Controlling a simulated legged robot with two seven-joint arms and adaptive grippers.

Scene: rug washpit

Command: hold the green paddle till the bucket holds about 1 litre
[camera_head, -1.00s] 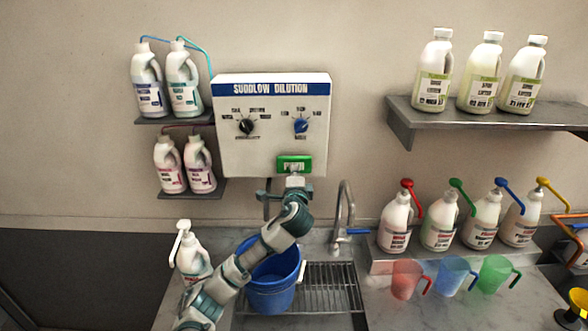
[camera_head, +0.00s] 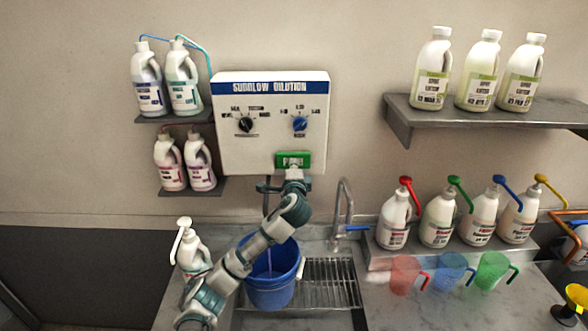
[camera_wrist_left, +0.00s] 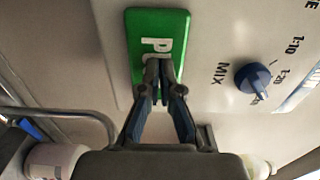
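The green paddle (camera_head: 293,160) is at the bottom of the white dilution panel (camera_head: 272,165). My left gripper (camera_head: 294,174) is at the paddle's lower part. In the left wrist view the fingertips (camera_wrist_left: 158,72) are together and appear to touch the green paddle (camera_wrist_left: 150,22), with nothing between them. The blue bucket (camera_head: 272,292) stands in the sink below the panel, partly behind my left arm. A thin pinkish stream (camera_head: 270,262) falls into it. The liquid level cannot be read. My right gripper is not in view.
A tap (camera_head: 343,205) and a drain grid (camera_head: 330,283) are right of the bucket. A white pump bottle (camera_head: 190,250) stands to its left. Clear coloured jugs (camera_head: 450,270) and several pump bottles (camera_head: 438,223) are on the right counter. The panel has two knobs (camera_head: 300,124).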

